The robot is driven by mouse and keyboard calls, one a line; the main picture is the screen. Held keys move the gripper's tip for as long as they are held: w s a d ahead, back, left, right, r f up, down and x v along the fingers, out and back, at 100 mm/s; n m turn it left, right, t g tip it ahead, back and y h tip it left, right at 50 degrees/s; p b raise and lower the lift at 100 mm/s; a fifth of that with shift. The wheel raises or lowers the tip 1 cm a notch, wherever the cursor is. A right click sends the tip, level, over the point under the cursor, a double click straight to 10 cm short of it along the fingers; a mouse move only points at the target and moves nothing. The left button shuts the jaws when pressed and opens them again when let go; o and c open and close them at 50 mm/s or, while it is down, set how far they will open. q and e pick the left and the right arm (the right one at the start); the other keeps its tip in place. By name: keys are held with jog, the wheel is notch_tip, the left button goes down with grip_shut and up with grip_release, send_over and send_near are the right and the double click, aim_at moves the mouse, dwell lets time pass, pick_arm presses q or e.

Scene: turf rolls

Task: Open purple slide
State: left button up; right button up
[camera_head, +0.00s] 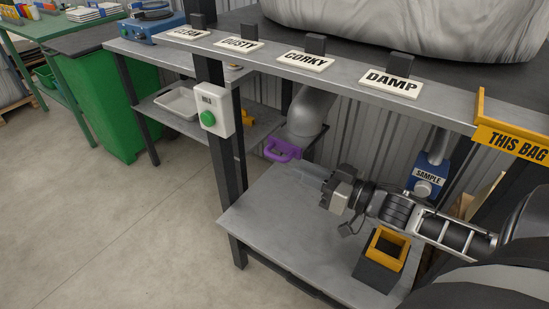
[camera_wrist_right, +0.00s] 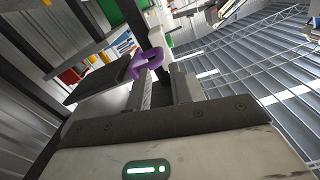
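The purple slide handle (camera_head: 282,149) is a loop-shaped grip at the end of a grey pipe, above the lower metal shelf. It also shows in the right wrist view (camera_wrist_right: 148,62), just past the fingertips and nearer the left-hand finger. My right gripper (camera_head: 302,168) reaches in from the right and points at the handle. Its two fingers (camera_wrist_right: 160,80) are apart with a gap between them, so it is open. I cannot tell whether a finger touches the handle. My left gripper is in neither view.
A post with a green-button box (camera_head: 213,110) stands left of the handle. The bench edge with labels, including DAMP (camera_head: 391,82), runs above my right arm. A blue SAMPLE unit (camera_head: 430,174) and a yellow-rimmed box (camera_head: 384,256) are near the arm. The lower shelf's left part (camera_head: 262,215) is clear.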

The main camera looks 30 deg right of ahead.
aim_at(274, 155)
jog(key=x, duration=0.8)
jog(key=shift+w+a, duration=0.15)
jog(key=shift+w, duration=0.1)
grip_shut()
